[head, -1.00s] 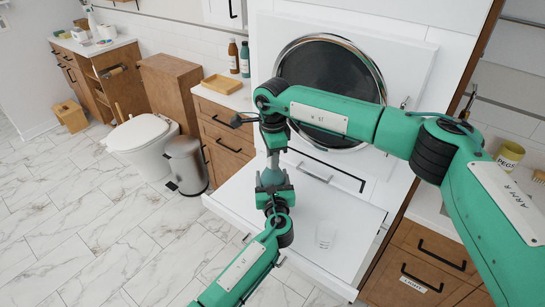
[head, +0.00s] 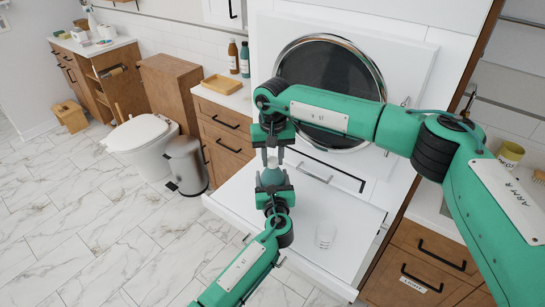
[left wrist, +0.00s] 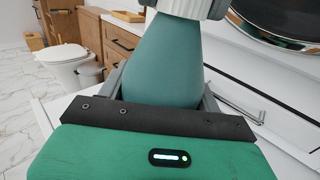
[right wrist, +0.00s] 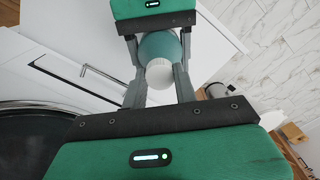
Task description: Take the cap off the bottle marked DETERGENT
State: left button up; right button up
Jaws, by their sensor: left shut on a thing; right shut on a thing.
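A teal bottle (head: 271,172) stands upright in my left gripper (head: 273,183) above the pulled-out white surface. In the left wrist view the bottle (left wrist: 165,62) fills the middle, with a white cap (left wrist: 196,8) at its top edge. My right gripper (head: 272,152) points down from above, shut on the white cap. In the right wrist view the cap (right wrist: 160,73) lies between the fingers, with the teal bottle (right wrist: 160,46) behind it. I cannot tell whether cap and bottle are apart. No label shows on the visible sides.
A clear cup (head: 325,236) stands on the pulled-out white surface (head: 345,215). Behind is a round-doored machine (head: 330,85). Brown (head: 233,55) and teal (head: 245,58) bottles and a wooden tray (head: 222,84) are on the left counter. A bin (head: 185,165) and toilet stand left.

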aim_at(273, 160)
jog(key=shift+r, duration=0.2)
dwell(0.6)
jog(key=shift+r, duration=0.95)
jog(key=shift+r, duration=2)
pick_arm(q)
jog(key=o, duration=2)
jog(key=shift+c, duration=0.2)
